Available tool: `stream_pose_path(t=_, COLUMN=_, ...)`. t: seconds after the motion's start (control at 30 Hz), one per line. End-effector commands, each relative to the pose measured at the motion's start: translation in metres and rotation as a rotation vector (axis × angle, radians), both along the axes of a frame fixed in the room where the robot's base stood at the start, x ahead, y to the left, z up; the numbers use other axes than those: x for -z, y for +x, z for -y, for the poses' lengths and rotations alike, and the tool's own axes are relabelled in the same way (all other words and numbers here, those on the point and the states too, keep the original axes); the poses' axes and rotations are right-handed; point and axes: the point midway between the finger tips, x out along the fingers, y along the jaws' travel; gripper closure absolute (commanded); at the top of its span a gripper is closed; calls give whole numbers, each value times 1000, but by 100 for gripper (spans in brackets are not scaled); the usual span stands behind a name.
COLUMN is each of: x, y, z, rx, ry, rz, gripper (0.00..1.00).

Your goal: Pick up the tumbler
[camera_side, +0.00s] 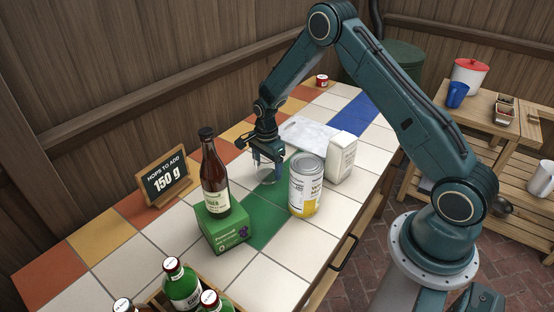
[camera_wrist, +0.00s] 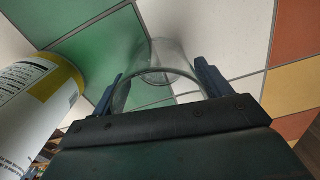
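The tumbler (camera_side: 267,174) is a clear glass standing on the green tiles in the side view. It also shows in the wrist view (camera_wrist: 165,72), between the two blue fingers. My gripper (camera_side: 266,157) points down over it, with one finger on either side of the glass (camera_wrist: 160,80). The fingers are apart and very close to the glass wall. I cannot tell whether they touch it. The gripper's body hides the near part of the rim.
A white and yellow can (camera_side: 306,187) stands close to the right of the tumbler, with a white container (camera_side: 341,158) behind it. A brown bottle (camera_side: 214,175) on a green box (camera_side: 224,229) stands to the left. A chalkboard sign (camera_side: 166,177) stands farther left.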

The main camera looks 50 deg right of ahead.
Motion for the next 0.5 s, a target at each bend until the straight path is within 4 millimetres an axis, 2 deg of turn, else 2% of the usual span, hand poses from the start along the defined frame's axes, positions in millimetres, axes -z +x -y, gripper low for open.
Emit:
stream_pose_path(t=0.03, x=0, y=0, z=0, rx=0, ry=0, rz=0, gripper=33)
stream_pose_path(t=0.17, x=0, y=0, z=0, rx=0, ry=0, rz=0, gripper=59)
stream_pose_path(t=0.5, x=-2, y=0, z=0, rx=0, ry=0, rz=1, gripper=60)
